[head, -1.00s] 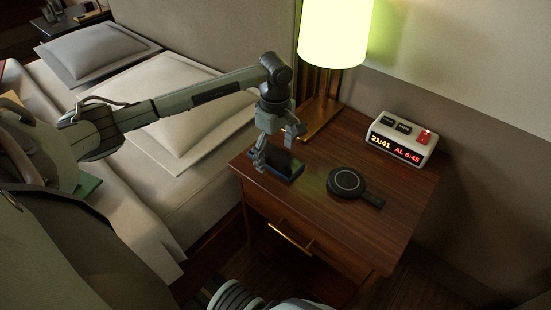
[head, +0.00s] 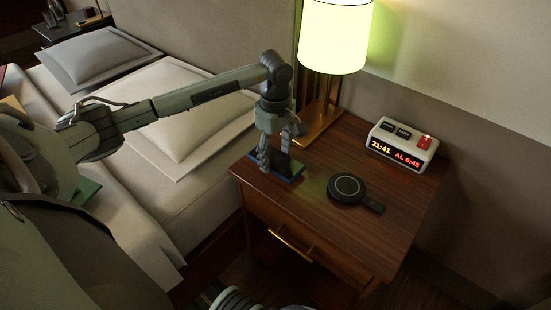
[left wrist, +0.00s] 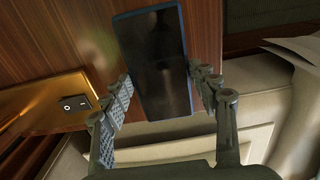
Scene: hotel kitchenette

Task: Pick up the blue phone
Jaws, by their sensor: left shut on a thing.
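The blue phone (head: 293,178) has a dark screen and a blue edge. It is at the left corner of the wooden nightstand in the head view, partly hidden by my gripper. My left gripper (head: 277,160) is over it, shut on it. In the left wrist view the phone (left wrist: 160,50) shows its dark face, with the gripper's (left wrist: 160,78) fingers on either side of its near end. I cannot tell any gap between phone and tabletop. My right gripper is not in view.
The bed with pillows (head: 175,110) is at left. The front right tabletop is clear.

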